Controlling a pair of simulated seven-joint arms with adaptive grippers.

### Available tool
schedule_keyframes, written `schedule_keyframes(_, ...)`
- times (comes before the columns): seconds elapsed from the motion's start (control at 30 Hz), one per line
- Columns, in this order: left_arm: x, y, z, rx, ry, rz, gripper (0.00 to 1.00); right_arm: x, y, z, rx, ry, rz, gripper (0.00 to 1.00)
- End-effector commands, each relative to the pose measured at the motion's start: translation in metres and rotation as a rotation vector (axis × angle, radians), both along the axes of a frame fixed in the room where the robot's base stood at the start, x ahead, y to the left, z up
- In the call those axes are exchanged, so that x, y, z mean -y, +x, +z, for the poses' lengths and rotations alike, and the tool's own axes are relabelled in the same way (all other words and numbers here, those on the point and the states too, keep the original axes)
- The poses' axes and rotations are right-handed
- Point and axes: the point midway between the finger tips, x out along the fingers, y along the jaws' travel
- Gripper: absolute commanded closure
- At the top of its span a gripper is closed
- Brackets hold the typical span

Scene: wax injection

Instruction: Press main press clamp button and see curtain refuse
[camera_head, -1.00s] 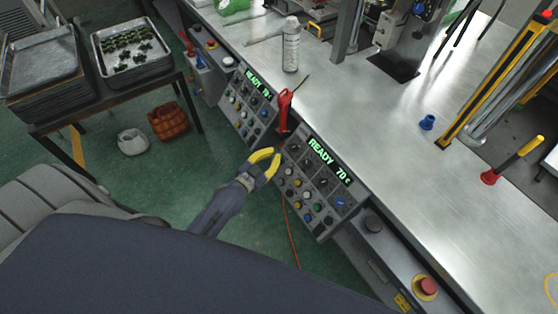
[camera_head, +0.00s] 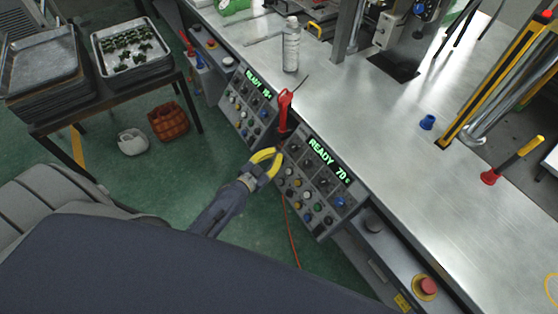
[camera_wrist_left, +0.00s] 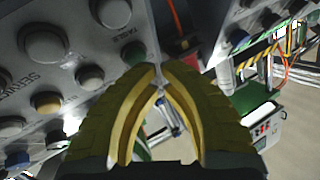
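The right control panel (camera_head: 318,185), with a green READY 70 display, carries rows of coloured buttons and knobs. My left gripper (camera_head: 279,154), with yellow fingers, is at this panel's left edge. In the left wrist view its fingertips (camera_wrist_left: 161,78) meet with nothing between them. A green button (camera_wrist_left: 134,52) under a TABLE label is just beyond the tips; I cannot tell whether they touch it. Which button is the main press clamp is not readable. Yellow-and-black posts (camera_head: 497,75), possibly the light curtain, stand at the right.
A second READY panel (camera_head: 248,103) is to the left, with a red-handled tool (camera_head: 285,108) between the panels. A red emergency button (camera_head: 428,286) is at lower right.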

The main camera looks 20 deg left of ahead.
Motion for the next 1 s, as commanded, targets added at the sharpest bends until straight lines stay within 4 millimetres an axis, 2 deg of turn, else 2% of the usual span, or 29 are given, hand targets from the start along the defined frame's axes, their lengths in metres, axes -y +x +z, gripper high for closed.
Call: schedule_keyframes(1.0,0.0031,0.0047,-0.0045,0.0,0.0,0.0,1.0,0.0001,0.0,0.0,0.0,0.0,0.0,0.65)
